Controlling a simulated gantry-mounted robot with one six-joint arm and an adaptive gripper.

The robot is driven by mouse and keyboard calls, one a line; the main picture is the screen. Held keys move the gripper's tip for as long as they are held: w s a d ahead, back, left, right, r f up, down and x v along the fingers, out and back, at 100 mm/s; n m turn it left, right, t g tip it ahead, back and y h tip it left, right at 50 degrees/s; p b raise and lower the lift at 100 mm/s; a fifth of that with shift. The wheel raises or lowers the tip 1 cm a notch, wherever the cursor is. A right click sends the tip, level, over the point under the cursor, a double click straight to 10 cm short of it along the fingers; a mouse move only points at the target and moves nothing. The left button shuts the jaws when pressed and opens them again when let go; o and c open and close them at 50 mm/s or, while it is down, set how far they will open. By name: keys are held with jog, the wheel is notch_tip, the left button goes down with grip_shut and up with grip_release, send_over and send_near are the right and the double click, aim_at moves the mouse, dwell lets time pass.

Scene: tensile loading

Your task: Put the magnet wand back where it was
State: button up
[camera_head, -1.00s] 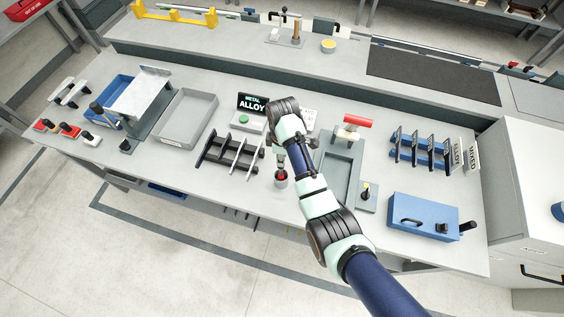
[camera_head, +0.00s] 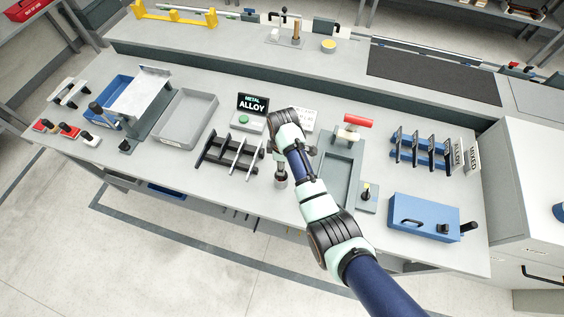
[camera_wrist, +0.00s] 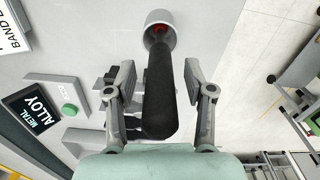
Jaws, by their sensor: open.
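The magnet wand (camera_wrist: 160,95) has a long black handle and a red part at its far end. In the wrist view its red end sits in a round light-grey cup (camera_wrist: 152,19). The same cup (camera_head: 281,183) stands near the front edge of the bench in the head view. My gripper (camera_wrist: 160,72) is open, with one finger on each side of the handle and a visible gap on both sides. In the head view my gripper (camera_head: 279,158) is just above the cup and largely hides the wand.
A black rack with light bars (camera_head: 230,154) stands just left of the cup. A grey tray (camera_head: 337,185) lies to the right. Behind are the METAL ALLOY display (camera_head: 252,104) and a box with a green button (camera_head: 244,119). A blue case (camera_head: 423,216) lies farther right.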

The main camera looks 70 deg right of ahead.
notch_tip(320, 180, up, 12)
jog(key=p, duration=0.2)
jog(key=shift+r+p, duration=0.25)
jog(key=shift+p, duration=0.15)
jog(key=shift+f, duration=0.1)
jog(key=shift+w+a, duration=0.15)
jog(key=w+a+r+t+h, duration=0.15)
jog(key=w+a, duration=0.25)
jog(key=a, duration=0.4)
jog(key=w+a+r+m+t, duration=0.1)
jog(key=w+a+r+t, duration=0.2)
jog(key=w+a, duration=0.35)
jog(key=w+a+r+t+h, duration=0.1)
jog(key=w+a+r+t, duration=0.15)
jog(key=a, duration=0.75)
jog(key=s+a+r+t+y, duration=0.1)
jog(key=s+a+r+t, duration=0.1)
jog(key=a+r, duration=0.3)
jog(key=s+a+r+m+t+y, duration=0.1)
jog(key=a+r, duration=0.4)
jog(key=a, duration=0.5)
jog(key=s+t, duration=0.1)
jog(key=t, duration=0.1)
jog(key=shift+s+a+r+m+t, duration=0.3)
jog(key=shift+a+r, duration=0.05)
jog(key=shift+a, duration=0.05)
jog(key=shift+y, duration=0.25)
